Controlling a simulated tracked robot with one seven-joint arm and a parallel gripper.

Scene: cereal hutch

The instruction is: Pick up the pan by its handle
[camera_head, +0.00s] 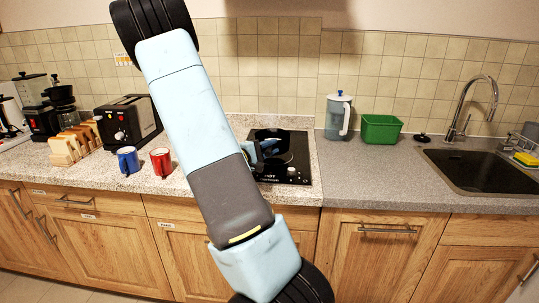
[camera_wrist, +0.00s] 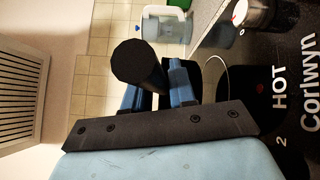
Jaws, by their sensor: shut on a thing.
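The black pan (camera_head: 270,134) is at the dark hob (camera_head: 298,172), partly hidden behind my arm and gripper in the head view. My gripper (camera_head: 263,149) is beside the pan, above the hob's left side. In the wrist view my blue-fingered gripper (camera_wrist: 158,92) is shut on the pan's black handle (camera_wrist: 140,62), whose round end points towards the camera. The handle sits between the two fingers. I cannot tell whether the pan rests on the hob or is just clear of it.
A blue mug (camera_head: 128,160), a red mug (camera_head: 161,162) and a black toaster (camera_head: 130,122) stand left of the hob. The counter front between hob and sink is clear.

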